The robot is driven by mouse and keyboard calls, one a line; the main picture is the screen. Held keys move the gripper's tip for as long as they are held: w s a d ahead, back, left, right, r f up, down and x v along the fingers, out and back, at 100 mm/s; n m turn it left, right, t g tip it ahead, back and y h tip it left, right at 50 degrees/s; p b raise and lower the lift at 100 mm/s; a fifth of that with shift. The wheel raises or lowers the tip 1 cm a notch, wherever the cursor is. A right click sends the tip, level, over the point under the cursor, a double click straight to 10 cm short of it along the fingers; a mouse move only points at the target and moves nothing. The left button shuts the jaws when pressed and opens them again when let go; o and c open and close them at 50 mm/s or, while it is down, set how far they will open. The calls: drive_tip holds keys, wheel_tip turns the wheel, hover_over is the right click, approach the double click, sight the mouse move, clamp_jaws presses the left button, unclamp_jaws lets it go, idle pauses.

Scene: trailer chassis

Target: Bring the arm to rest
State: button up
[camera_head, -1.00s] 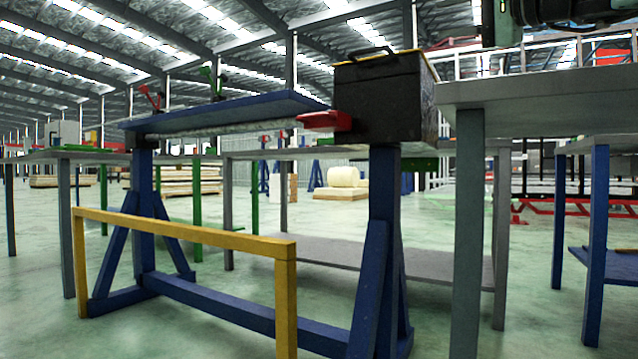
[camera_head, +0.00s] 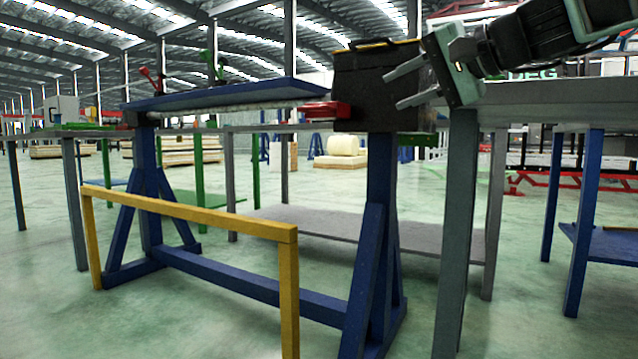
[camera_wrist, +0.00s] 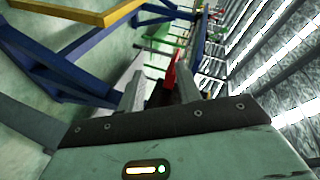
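My gripper (camera_head: 401,87) is at the upper right of the head view, in front of the black toolbox and the near grey table. Its two fingers point left and stand apart, with nothing between them. In the wrist view my gripper (camera_wrist: 163,92) also shows two spread fingers, with a red part and dark box surface seen beyond them. My arm comes in from the upper right corner above the grey table.
The black toolbox (camera_head: 362,90) stands on the right end of the blue trestle bench (camera_head: 225,98), with a red vise (camera_head: 318,111) beside it. A yellow rail (camera_head: 195,218) stands in front. A grey table (camera_head: 560,95) is at right. Open floor lies at lower left.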

drive_tip(key=s+a+f+n+g+h+p, duration=0.25)
drive_tip(key=s+a+f+p, duration=0.2)
drive_tip(key=s+f, duration=0.25)
drive_tip(key=s+a+f+n+g+h+p, duration=0.1)
drive_tip(key=s+a+f+n+g+p, duration=0.2)
drive_tip(key=s+f+p, duration=0.35)
drive_tip(key=s+d+f+n+g+h+p, duration=0.2)
drive_tip(key=s+d+f+n+h+p, duration=0.15)
drive_tip(key=s, duration=0.55)
drive_tip(key=s+d+f+n+g+h+p, duration=0.3)
drive_tip(key=s+d+f+p, duration=0.2)
drive_tip(key=s, duration=0.5)
wheel_tip(320, 180, up, 38)
drive_tip(key=p, duration=3.7)
drive_tip(key=shift+w+a, duration=0.4)
drive_tip(key=shift+w, duration=0.05)
drive_tip(key=shift+f, duration=0.15)
